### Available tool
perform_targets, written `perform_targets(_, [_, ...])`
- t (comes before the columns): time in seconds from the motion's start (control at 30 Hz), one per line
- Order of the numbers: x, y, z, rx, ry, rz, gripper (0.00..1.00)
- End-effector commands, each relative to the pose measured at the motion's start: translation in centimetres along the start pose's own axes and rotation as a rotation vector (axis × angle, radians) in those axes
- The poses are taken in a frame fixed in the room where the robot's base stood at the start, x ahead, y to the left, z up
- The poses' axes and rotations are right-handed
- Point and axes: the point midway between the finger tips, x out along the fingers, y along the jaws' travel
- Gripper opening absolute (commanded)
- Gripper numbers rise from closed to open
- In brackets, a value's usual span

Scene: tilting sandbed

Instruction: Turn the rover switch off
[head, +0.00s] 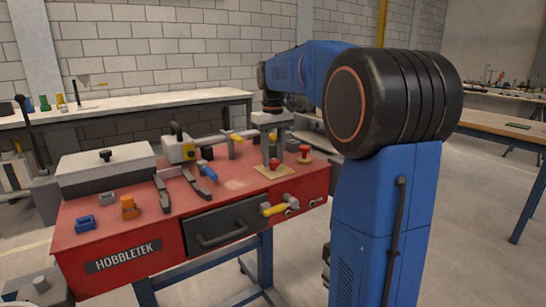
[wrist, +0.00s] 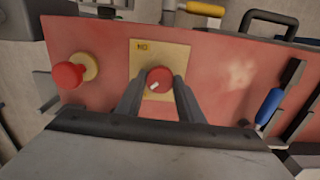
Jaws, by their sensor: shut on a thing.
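The switch is a red round knob (wrist: 159,77) on a yellow square plate (wrist: 144,60) in the wrist view. A white mark on the knob points toward its lower left, and small dark lettering sits at the plate's upper left. My gripper (wrist: 160,84) has one finger on each side of the knob and is shut on it. In the head view the red knob (head: 273,163) shows under my gripper (head: 272,145), which points down over the plate (head: 268,172) on the red bench top.
A red mushroom button (wrist: 68,76) stands left of the plate in the wrist view. A yellow-handled valve (head: 275,209) projects from the bench front beside a drawer (head: 225,228). A blue-handled tool (wrist: 268,106) lies to the right. Bare red surface lies between.

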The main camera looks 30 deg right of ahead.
Motion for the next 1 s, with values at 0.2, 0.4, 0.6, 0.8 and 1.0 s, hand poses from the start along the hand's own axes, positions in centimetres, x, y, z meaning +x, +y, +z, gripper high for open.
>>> perform_targets(0.2, [-0.06,0.02,-0.03,-0.04,0.002,0.001,0.12])
perform_targets(0.4, [-0.06,0.02,-0.03,-0.047,0.002,0.001,0.12])
perform_targets(0.6, [-0.06,0.02,-0.03,-0.046,0.002,0.001,0.12])
perform_targets(0.8, [-0.04,0.01,-0.02,-0.046,0.001,0.001,0.52])
perform_targets(1.0, [-0.06,0.01,-0.01,-0.046,0.001,0.0,0.52])
